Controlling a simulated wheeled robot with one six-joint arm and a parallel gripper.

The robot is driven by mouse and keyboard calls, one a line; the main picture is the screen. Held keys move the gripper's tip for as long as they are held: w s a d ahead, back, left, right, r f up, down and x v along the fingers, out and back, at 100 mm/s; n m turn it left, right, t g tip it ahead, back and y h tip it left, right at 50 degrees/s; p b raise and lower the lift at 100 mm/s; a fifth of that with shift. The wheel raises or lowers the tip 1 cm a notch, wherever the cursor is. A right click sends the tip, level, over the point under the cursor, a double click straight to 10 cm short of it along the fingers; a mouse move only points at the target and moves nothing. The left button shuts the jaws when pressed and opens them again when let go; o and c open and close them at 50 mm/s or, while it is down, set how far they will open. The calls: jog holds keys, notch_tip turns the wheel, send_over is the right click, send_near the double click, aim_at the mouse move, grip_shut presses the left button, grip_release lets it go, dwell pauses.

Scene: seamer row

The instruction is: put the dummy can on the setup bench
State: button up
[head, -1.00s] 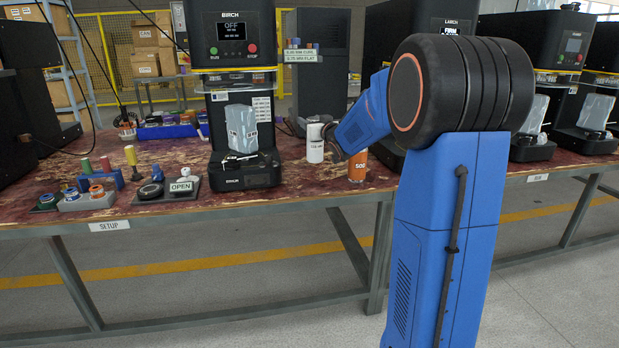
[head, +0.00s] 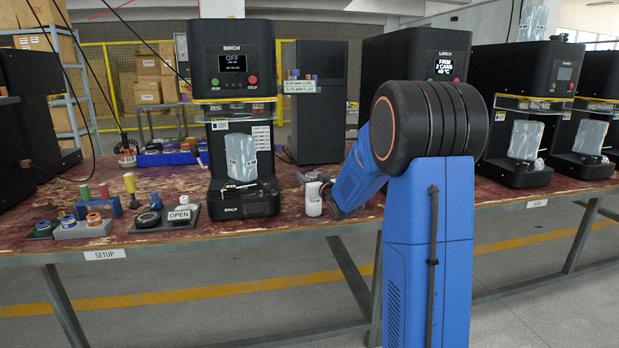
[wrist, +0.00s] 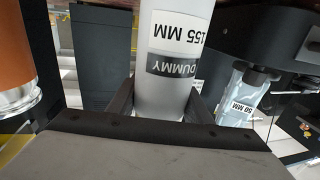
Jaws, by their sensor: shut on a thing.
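The dummy can (head: 313,200) is a white cylinder near the front edge of the setup bench, right of the BIRCH machine in the head view. In the wrist view the can (wrist: 168,90) carries a DUMMY label and a 155 MM label, both upside down in the picture. My gripper (head: 326,196) is shut on it; its dark fingers show on both sides of the can in the wrist view (wrist: 163,102). I cannot tell whether the can touches the bench top. The setup bench (head: 275,222) has a worn dark-red top and a SETUP label on its front edge.
Small coloured parts in a grey holder (head: 80,229) stand further left. An orange can (wrist: 14,55) shows in the wrist view. The LARCH machine (head: 415,55) stands behind my arm.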

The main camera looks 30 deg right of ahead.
jog(key=o, duration=1.5)
jog(key=shift+f, duration=0.1)
jog(key=shift+o, duration=0.2)
jog(key=shift+s, duration=0.35)
jog(key=s+a+f+g, duration=0.3)
jog(key=s+a, duration=0.4)
jog(key=s, duration=1)
jog(key=s+a+f+g+y, duration=0.1)
jog(key=s+a+f+g, duration=0.2)
jog(key=s, duration=1.5)
jog(key=s+a+f+n+g, duration=0.1)
jog(key=s+a+f+g, duration=0.2)
jog(key=s+a+g, duration=0.4)
jog(key=s+a, duration=0.4)
jog(key=s, duration=0.6)
jog(key=shift+s+a+f+y, duration=0.2)
jog(key=shift+s+a+y, duration=0.1)
jog(key=shift+s+a, duration=0.1)
